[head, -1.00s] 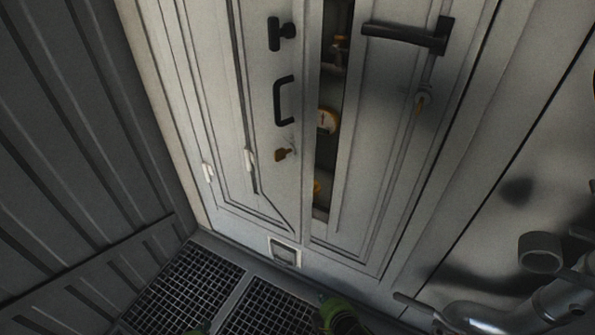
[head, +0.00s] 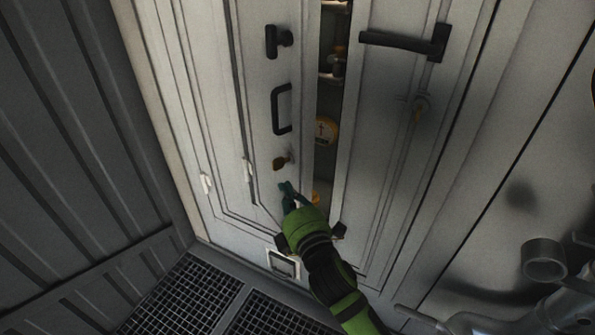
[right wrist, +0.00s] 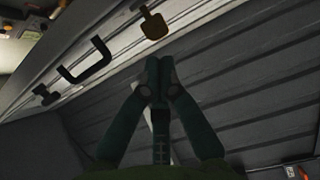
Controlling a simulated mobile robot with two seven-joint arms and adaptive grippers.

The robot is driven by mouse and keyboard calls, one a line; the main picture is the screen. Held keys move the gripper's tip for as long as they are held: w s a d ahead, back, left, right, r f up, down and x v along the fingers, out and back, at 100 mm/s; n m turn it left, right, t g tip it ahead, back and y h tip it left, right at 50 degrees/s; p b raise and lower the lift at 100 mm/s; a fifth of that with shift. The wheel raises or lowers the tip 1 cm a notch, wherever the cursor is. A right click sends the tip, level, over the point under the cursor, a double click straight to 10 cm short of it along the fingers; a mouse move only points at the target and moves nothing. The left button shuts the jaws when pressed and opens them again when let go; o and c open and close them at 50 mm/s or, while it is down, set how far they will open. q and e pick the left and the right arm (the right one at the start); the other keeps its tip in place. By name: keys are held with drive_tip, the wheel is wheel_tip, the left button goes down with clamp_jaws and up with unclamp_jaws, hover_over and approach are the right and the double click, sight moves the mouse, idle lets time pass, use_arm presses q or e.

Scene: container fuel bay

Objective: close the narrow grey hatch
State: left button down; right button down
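The narrow grey hatch (head: 262,105) appears to be the left of two pale grey doors in the head view. It stands ajar, with a dark gap along its right edge. It carries a black D-shaped handle (head: 281,109), a black latch knob (head: 278,40) and a brass key (head: 281,163). The handle also shows in the right wrist view (right wrist: 84,62). My right gripper (head: 286,187) is in front of the hatch, just below the key. Its fingertips (right wrist: 159,72) are together with nothing between them. I cannot tell whether they touch the hatch. My left gripper is not in view.
The right door (head: 390,130) has a black lever handle (head: 405,42). A yellow-rimmed gauge (head: 326,130) shows inside the gap. A ribbed dark wall (head: 75,130) stands at left, floor grating (head: 185,292) lies below, and grey pipes (head: 545,262) are at lower right.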

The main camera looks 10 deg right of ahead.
sight(275, 166)
drive_tip(key=w, duration=0.3)
drive_tip(key=shift+w+a+r, duration=0.1)
drive_tip(key=shift+w+a, duration=0.25)
drive_tip(key=d+p, duration=0.1)
drive_tip(key=d, duration=0.1)
drive_tip(key=w+d+p, duration=0.1)
drive_tip(key=shift+w+d, duration=0.15)
drive_tip(key=shift+d, duration=0.25)
drive_tip(key=w+d, duration=0.6)
drive_tip(key=d, duration=0.4)
drive_tip(key=shift+w, duration=0.3)
drive_tip(key=shift+a+f, duration=0.1)
drive_tip(key=shift+f, duration=0.1)
